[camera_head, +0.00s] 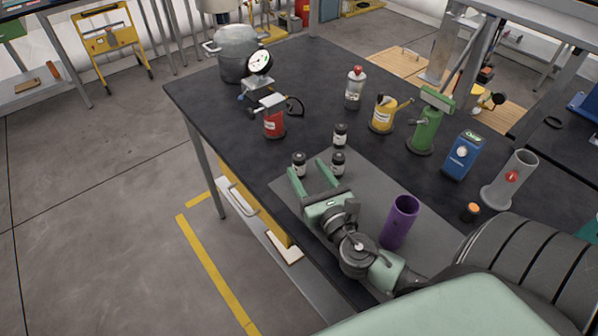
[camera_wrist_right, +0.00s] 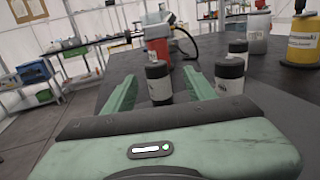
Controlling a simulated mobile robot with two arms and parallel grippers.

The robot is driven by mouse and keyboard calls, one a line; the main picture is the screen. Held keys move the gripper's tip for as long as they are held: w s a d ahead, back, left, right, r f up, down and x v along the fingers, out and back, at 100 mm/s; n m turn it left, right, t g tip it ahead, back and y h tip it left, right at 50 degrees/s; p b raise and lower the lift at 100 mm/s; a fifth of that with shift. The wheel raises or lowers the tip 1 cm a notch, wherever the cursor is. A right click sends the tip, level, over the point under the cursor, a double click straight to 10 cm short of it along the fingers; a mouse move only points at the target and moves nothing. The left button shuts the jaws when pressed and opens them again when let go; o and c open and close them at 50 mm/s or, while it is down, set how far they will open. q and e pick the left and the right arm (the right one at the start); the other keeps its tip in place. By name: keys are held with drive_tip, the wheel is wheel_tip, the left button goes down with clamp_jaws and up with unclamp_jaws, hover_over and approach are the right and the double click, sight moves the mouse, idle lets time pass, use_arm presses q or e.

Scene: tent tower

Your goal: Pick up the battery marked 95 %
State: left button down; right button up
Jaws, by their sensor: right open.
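Three small dark cylinders with white bands, which look like the batteries, stand upright on the dark table: a left one (camera_head: 299,164), a right one (camera_head: 338,163) and a rear one (camera_head: 340,135). Their markings are too small to read, so I cannot tell which says 95 %. My right gripper (camera_head: 309,171) is open and empty, its fingers pointing at the group. In the right wrist view the left battery (camera_wrist_right: 158,83) appears between and just beyond the fingertips. The right battery (camera_wrist_right: 229,80) is outside the right finger, with the rear one (camera_wrist_right: 238,50) behind. My left gripper is out of view.
A purple cup (camera_head: 400,221) stands right of my right gripper on the grey mat (camera_head: 372,190). A red container (camera_head: 273,121), a yellow can (camera_head: 382,115), a green device (camera_head: 427,122) and a blue box (camera_head: 462,156) stand behind and to the right. The table's left edge is close.

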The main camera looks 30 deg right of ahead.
drive_tip(key=shift+w, duration=0.35)
drive_tip(key=w, duration=0.2)
drive_tip(key=w+p, duration=0.1)
drive_tip(key=w, duration=0.1)
drive_tip(key=w+d+p, duration=0.1)
drive_tip(key=w, duration=0.1)
drive_tip(key=shift+w+r, duration=0.15)
drive_tip(key=shift+w, duration=0.35)
clamp_jaws()
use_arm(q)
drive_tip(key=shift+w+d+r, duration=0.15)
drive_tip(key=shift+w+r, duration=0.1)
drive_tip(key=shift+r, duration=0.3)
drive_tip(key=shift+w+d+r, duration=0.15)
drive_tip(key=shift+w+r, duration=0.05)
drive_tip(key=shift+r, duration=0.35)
